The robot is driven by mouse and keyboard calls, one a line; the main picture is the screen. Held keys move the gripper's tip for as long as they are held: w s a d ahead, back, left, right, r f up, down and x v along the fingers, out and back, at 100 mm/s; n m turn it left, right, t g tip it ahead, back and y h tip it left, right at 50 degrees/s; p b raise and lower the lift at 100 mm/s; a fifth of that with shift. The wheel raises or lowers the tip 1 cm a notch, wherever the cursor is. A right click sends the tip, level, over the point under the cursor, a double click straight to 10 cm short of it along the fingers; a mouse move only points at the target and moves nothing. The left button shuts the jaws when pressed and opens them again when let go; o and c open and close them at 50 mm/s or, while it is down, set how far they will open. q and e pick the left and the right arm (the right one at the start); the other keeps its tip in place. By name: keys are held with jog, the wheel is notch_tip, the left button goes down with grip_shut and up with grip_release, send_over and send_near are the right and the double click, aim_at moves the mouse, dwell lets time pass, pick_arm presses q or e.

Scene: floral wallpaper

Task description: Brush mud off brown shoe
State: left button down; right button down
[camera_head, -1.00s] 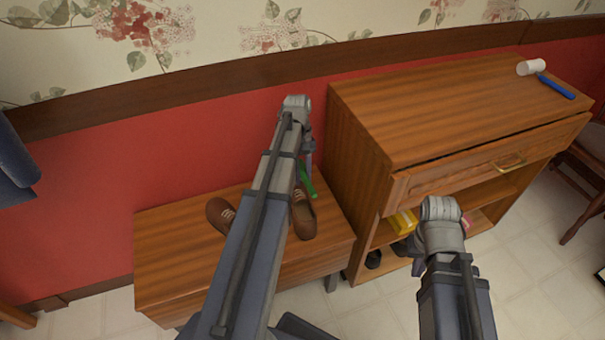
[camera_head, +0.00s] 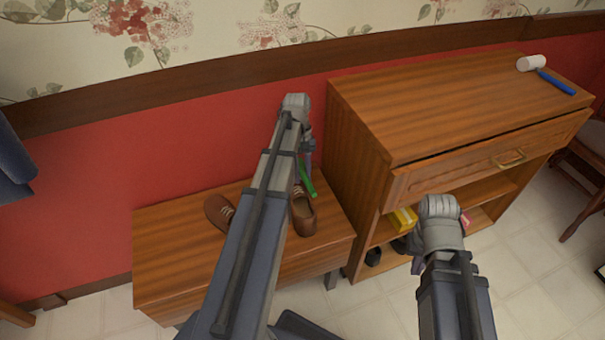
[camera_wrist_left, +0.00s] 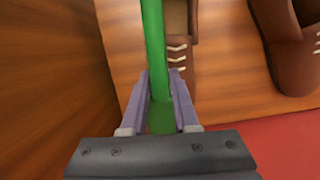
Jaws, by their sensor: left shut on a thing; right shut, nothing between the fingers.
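Two brown shoes with pale laces stand on the low wooden bench: one (camera_head: 219,210) left of my left arm, one (camera_head: 304,214) right of it. Both also show in the left wrist view, the nearer one (camera_wrist_left: 178,58) beside the green handle and the other (camera_wrist_left: 287,50) at upper right. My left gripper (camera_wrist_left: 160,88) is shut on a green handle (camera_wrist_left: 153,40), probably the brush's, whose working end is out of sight. The handle (camera_head: 307,180) is close to the right-hand shoe; contact is unclear. I cannot make out mud. My right gripper (camera_head: 418,264) is shut and empty, mostly hidden behind its arm.
The low bench (camera_head: 170,262) stands against the red wall. A taller wooden cabinet (camera_head: 420,110) is at its right, its drawer (camera_head: 480,168) seemingly slightly open. A blue-handled white mallet (camera_head: 555,82) lies on top. A yellow item (camera_head: 404,219) sits on the shelf below.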

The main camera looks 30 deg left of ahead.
pick_arm(q)
jog(key=shift+s+d+f+b, duration=0.1)
jog(key=shift+s+f+b, duration=0.05)
jog(key=shift+f+b, duration=0.5)
jog(key=shift+s+a+r, duration=0.15)
jog(key=shift+s+a, duration=1.25)
jog(key=shift+a, duration=0.05)
jog(key=shift+f, duration=0.2)
jog(key=shift+w+d+r, duration=0.1)
jog(key=shift+w+d, duration=0.75)
jog(key=shift+w, duration=0.05)
jog(key=shift+w+d, duration=0.55)
jog(key=shift+d, duration=0.05)
